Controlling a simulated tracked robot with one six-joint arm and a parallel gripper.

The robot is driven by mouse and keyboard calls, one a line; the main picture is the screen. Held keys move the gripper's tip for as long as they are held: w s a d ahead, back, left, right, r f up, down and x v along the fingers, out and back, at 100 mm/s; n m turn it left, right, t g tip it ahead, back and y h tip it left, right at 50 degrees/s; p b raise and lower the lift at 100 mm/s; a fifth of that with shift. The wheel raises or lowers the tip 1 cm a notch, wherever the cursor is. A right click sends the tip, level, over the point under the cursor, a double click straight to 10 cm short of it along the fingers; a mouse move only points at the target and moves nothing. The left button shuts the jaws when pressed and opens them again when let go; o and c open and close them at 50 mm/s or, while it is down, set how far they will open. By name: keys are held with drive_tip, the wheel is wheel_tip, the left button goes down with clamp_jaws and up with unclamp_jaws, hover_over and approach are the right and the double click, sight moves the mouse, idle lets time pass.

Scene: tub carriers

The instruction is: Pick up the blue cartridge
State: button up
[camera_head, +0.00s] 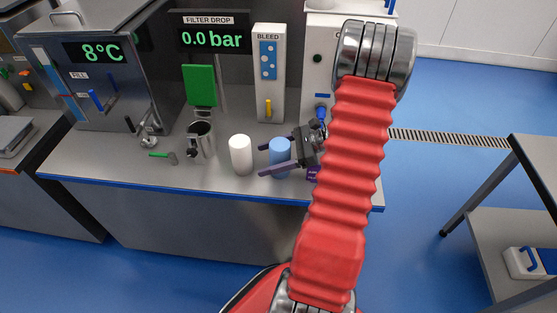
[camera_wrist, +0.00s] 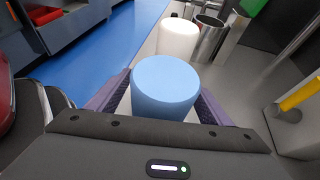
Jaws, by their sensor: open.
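The blue cartridge (camera_head: 279,151) stands upright on the grey counter, near its blue front edge. In the wrist view the blue cartridge (camera_wrist: 165,88) fills the middle, between the two purple fingers. My gripper (camera_head: 264,160) reaches in from the right, with one finger on the far side of the cartridge and one on the near side. The gripper (camera_wrist: 160,95) is open around it; I cannot tell whether either finger touches it. The lower part of the cartridge is hidden by the near finger.
A white cartridge (camera_head: 240,154) stands just left of the blue one, beyond the fingertips. A metal cup (camera_head: 201,139) and a green-handled valve (camera_head: 163,155) are further left. The bleed panel (camera_head: 269,75) with a yellow handle stands behind. The floor on the right is clear up to a table (camera_head: 535,165).

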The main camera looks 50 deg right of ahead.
drive_tip(key=c, duration=1.3)
